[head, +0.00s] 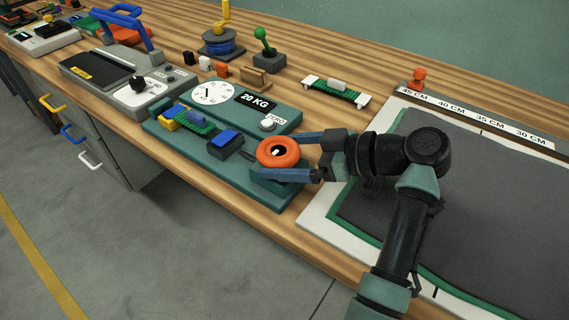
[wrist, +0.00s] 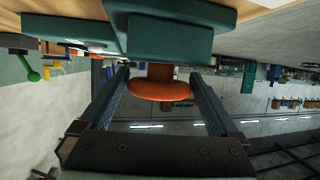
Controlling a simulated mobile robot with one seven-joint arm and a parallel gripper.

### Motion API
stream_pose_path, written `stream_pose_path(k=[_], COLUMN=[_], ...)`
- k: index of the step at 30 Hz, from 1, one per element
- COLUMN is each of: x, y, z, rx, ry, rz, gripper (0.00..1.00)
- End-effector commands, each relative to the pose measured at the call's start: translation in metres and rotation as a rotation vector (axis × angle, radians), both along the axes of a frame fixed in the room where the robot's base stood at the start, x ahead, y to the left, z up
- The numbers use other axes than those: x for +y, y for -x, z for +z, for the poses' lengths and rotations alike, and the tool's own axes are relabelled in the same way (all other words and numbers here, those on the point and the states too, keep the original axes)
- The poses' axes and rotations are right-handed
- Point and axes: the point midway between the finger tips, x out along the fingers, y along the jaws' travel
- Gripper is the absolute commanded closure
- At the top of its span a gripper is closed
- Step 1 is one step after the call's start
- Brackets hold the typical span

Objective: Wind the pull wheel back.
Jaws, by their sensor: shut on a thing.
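The pull wheel (head: 279,152) is an orange disc with a dark and white centre, at the right end of a teal test stand (head: 178,148). My gripper (head: 281,155) reaches in from the right, with one blue finger on the far side of the wheel and one on the near side. It is shut on the wheel. In the wrist view the orange wheel (wrist: 160,91) lies between the two fingers (wrist: 160,76), against a teal block. The stand also bears a dial (head: 212,93), a "20 KG" display, a zero button (head: 268,124) and a green net strip (head: 195,121) between clamps.
A cutting mat (head: 480,190) with a centimetre scale fills the right of the wooden bench. Behind the stand are a wooden block (head: 256,78), a green-knobbed lever (head: 265,45) and another net strip (head: 335,91). A blue-handled sealer (head: 125,75) stands to the left.

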Motion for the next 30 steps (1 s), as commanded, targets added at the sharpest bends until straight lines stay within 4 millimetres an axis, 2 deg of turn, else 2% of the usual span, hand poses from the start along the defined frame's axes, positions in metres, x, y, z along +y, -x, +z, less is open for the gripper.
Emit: stream_pose_path(k=[20, 21, 30], x=[0.0003, 0.0005, -0.0030], y=[0.0002, 0.0002, 0.0005], z=[-0.0033, -0.0034, -0.0003], rx=[0.007, 0.007, 0.004], ry=[0.003, 0.003, 0.002], rz=[0.068, 0.068, 0.065], gripper=[0.58, 0.00, 0.00])
